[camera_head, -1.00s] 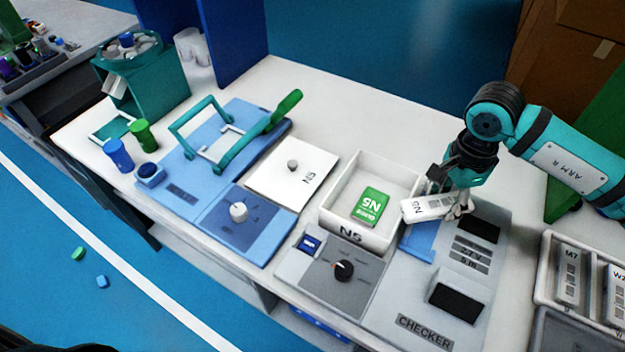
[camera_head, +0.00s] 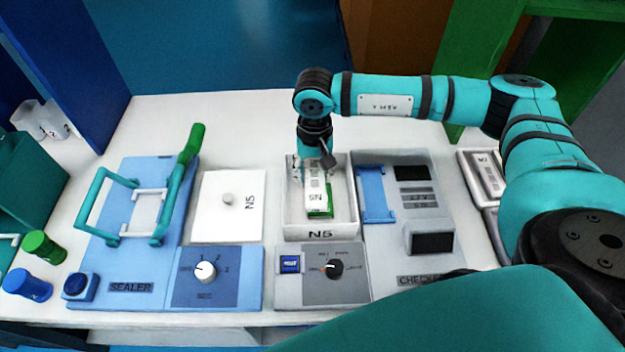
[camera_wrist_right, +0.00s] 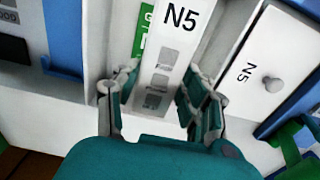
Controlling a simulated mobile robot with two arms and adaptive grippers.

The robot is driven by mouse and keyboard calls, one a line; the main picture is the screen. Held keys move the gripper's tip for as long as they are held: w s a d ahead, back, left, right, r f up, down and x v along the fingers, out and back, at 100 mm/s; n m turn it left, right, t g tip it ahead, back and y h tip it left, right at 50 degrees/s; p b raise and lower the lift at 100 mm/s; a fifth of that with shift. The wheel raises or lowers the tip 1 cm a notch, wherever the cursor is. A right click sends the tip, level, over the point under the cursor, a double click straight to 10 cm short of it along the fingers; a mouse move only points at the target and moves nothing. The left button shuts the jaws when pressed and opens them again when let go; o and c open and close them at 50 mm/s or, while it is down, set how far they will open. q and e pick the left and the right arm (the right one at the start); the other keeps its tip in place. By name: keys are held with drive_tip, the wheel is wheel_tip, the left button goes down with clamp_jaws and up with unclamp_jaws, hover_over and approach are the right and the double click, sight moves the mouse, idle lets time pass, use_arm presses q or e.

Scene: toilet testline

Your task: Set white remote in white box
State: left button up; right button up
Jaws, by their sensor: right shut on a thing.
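The white remote (camera_head: 315,187), marked N5, is in my right gripper (camera_head: 314,164), over the inside of the white box. The white box (camera_head: 320,230) is open, has N5 on its front, and stands near the middle of the table. A green card or packet (camera_head: 328,208) lies in it, partly hidden under the remote. In the right wrist view the remote (camera_wrist_right: 172,50) sits between both fingers of the right gripper (camera_wrist_right: 160,95), with the green item (camera_wrist_right: 141,38) beside it. Whether the remote touches the box floor I cannot tell. My left gripper is not in view.
The white lid (camera_head: 222,215) marked N5, with a knob, lies left of the box. The blue sealer (camera_head: 130,262) with its teal handle is further left. The grey checker (camera_head: 385,240) is close on the right. A tray with remotes (camera_head: 478,185) is beyond it.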

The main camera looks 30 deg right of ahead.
sight(313, 175)
wheel_tip(313, 175, down, 4)
drive_tip(key=shift+a+r+p, duration=0.1)
drive_tip(key=shift+r+p, duration=0.1)
drive_tip(key=shift+p, duration=0.15)
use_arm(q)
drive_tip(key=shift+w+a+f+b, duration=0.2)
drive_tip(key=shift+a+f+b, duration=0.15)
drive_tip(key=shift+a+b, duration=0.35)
use_arm(e)
drive_tip(key=shift+f, duration=0.55)
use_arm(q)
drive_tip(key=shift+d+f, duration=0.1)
use_arm(e)
drive_tip(key=shift+f, duration=0.1)
drive_tip(key=o, duration=1.2)
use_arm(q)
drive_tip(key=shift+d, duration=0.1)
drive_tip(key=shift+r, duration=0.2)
